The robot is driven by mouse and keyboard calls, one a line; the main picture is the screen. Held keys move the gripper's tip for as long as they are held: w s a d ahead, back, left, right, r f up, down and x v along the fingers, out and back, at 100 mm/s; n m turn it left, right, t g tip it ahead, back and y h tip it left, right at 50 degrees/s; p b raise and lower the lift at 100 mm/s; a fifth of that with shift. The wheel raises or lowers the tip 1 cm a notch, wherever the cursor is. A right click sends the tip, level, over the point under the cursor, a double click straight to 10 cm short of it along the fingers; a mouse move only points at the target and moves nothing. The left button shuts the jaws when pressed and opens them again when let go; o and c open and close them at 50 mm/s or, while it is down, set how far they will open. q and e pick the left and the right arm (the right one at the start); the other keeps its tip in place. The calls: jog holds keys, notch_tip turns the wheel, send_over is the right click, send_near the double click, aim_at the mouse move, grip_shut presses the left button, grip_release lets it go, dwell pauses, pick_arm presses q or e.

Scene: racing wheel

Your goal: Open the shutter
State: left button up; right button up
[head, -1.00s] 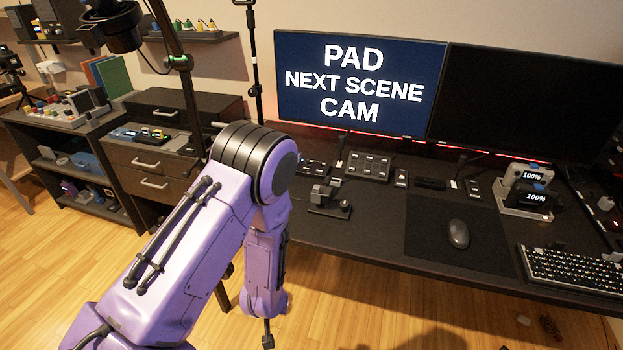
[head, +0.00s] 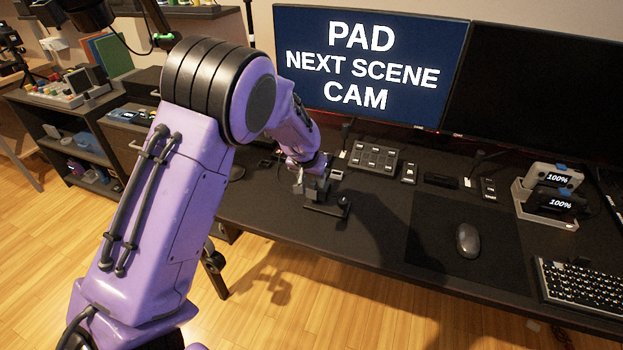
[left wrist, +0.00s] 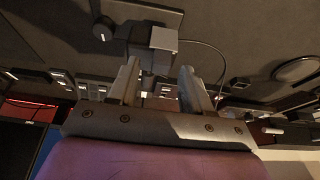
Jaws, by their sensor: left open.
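A small desk device has a grey block (head: 318,188) on a flat dark base plate (head: 328,209), with a round black knob (head: 343,201) at its right end. I cannot tell whether any part of it is the shutter. My left gripper (head: 299,187) is at the left side of the block. In the left wrist view, the open fingers (left wrist: 160,68) point at the grey block (left wrist: 163,38), and a darker part of the device shows between them. I cannot tell whether they touch it. The knob (left wrist: 103,29) is beside the block. My right gripper is out of view.
The device stands on a black desk (head: 385,238). A button pad (head: 374,158) is behind it. A lit monitor (head: 370,65), a dark monitor (head: 540,85), a mouse (head: 468,240), a keyboard (head: 590,288) and a battery charger (head: 548,212) are further off. The front desk surface is clear.

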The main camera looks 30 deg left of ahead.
aim_at(324, 189)
pick_arm(q)
jog(key=shift+w+f, duration=0.1)
jog(key=shift+f, duration=0.4)
grip_shut()
jog(key=shift+d+r+p, duration=0.15)
jog(key=shift+d+p, duration=0.05)
jog(key=shift+p, duration=0.15)
jog(key=d+p, duration=0.1)
jog(key=d, duration=0.1)
jog(key=shift+w+d+p, duration=0.35)
jog(key=shift+w, duration=0.05)
grip_release()
